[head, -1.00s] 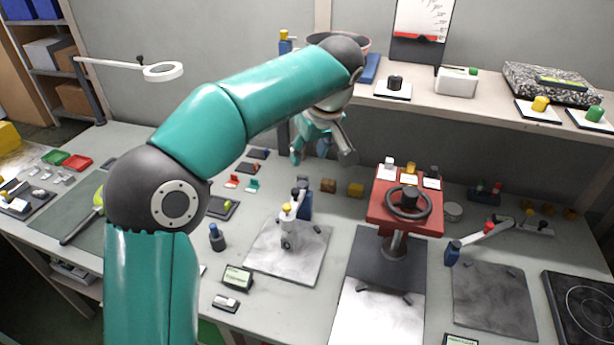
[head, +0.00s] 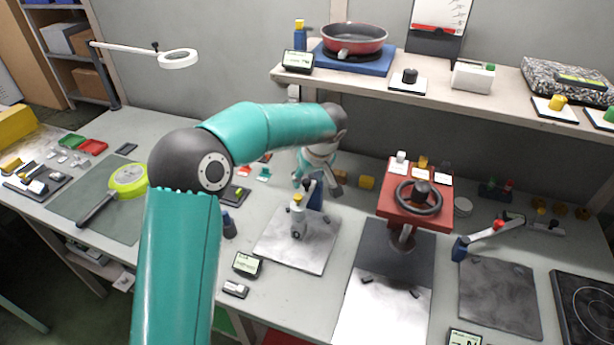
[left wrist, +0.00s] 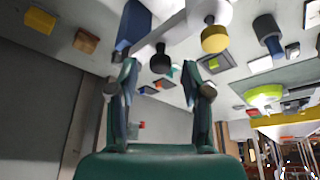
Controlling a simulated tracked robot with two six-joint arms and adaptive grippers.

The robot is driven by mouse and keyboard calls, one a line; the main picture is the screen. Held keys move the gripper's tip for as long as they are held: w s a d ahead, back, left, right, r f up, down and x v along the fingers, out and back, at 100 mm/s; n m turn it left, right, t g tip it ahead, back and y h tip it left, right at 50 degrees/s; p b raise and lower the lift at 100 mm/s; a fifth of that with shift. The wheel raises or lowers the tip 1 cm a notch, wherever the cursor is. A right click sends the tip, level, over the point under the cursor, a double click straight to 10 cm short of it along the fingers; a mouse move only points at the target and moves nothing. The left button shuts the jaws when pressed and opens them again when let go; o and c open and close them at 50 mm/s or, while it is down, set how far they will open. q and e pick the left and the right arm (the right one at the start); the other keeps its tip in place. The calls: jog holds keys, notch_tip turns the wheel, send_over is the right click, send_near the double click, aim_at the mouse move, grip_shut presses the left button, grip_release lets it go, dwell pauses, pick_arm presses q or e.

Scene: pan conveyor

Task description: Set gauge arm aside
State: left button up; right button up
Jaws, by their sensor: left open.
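The gauge arm (head: 297,218) stands on a pale marbled plate (head: 283,254). It has a blue post (head: 315,194), a white bar and a yellow-topped knob. The left wrist view shows its blue post (left wrist: 133,27), pale bar (left wrist: 165,34), black knob (left wrist: 161,60) and yellow knob (left wrist: 215,37). My left gripper (head: 319,184) is just behind and above the post, its fingers apart. In the left wrist view the open fingertips (left wrist: 164,78) have the black knob between and beyond them; I see no contact. My right gripper is in neither view.
A red stand with a black wheel (head: 418,198) is to the right. A second arm on a blue post (head: 461,249) stands beside a dark plate (head: 499,297). Small wooden blocks (head: 366,182) lie behind. A shelf with a red pan (head: 354,38) overhangs the back.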

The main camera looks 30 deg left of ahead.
pick_arm(q)
jog(key=shift+a+f, duration=0.2)
jog(key=shift+f, duration=0.3)
